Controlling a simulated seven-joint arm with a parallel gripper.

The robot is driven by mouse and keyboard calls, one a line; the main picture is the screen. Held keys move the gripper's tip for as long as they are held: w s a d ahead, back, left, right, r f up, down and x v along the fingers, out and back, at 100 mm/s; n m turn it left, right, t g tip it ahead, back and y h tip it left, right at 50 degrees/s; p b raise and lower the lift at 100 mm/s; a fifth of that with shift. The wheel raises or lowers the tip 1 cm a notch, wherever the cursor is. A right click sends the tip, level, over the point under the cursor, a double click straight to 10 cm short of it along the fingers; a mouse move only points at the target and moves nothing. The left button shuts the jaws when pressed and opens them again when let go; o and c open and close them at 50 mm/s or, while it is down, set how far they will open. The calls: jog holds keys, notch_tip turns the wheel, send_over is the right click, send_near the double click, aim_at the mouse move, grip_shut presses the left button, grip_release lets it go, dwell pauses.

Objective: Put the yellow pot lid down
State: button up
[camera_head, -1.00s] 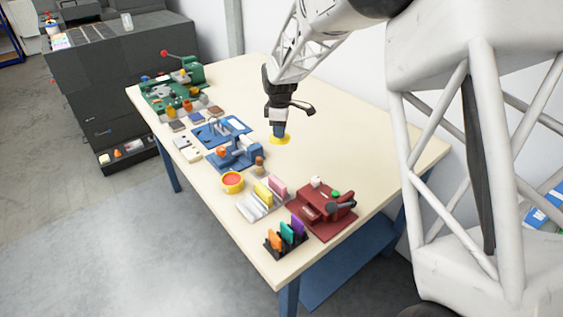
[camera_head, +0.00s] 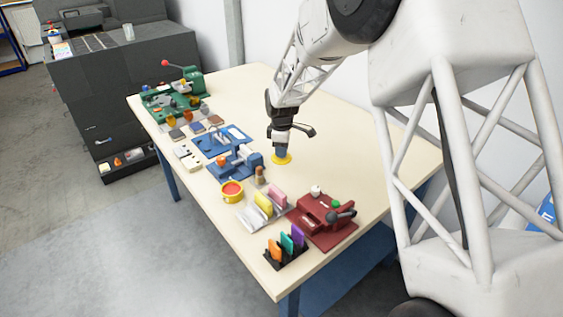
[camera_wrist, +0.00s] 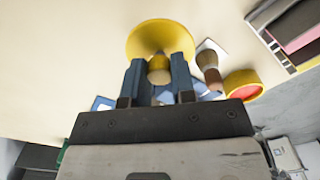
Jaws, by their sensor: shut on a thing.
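The yellow pot lid (camera_head: 283,161) is a round disc under my gripper (camera_head: 281,150), over the cream table right of the blue fixture. In the wrist view the lid (camera_wrist: 160,36) spreads beyond the fingertips of my gripper (camera_wrist: 160,72), and its knob sits between the two blue fingers, which are shut on it. I cannot tell whether the lid touches the table. The yellow pot (camera_head: 232,191) with red inside stands near the table's front edge; it also shows at the right of the wrist view (camera_wrist: 243,84).
A brown-handled brush or stamp (camera_head: 259,175) stands close to the lid. The blue fixture (camera_head: 236,162), a pale rack (camera_head: 262,210) and a red machine (camera_head: 322,218) are nearby. The table (camera_head: 345,150) is clear behind and right of the lid.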

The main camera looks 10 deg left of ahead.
aim_at(282, 161)
jog(key=shift+f, duration=0.65)
jog(key=shift+f, duration=1.85)
jog(key=shift+f, duration=0.2)
jog(key=o, duration=0.9)
jog(key=shift+r, duration=0.1)
notch_tip(282, 161, up, 12)
jog(key=shift+r, duration=0.1)
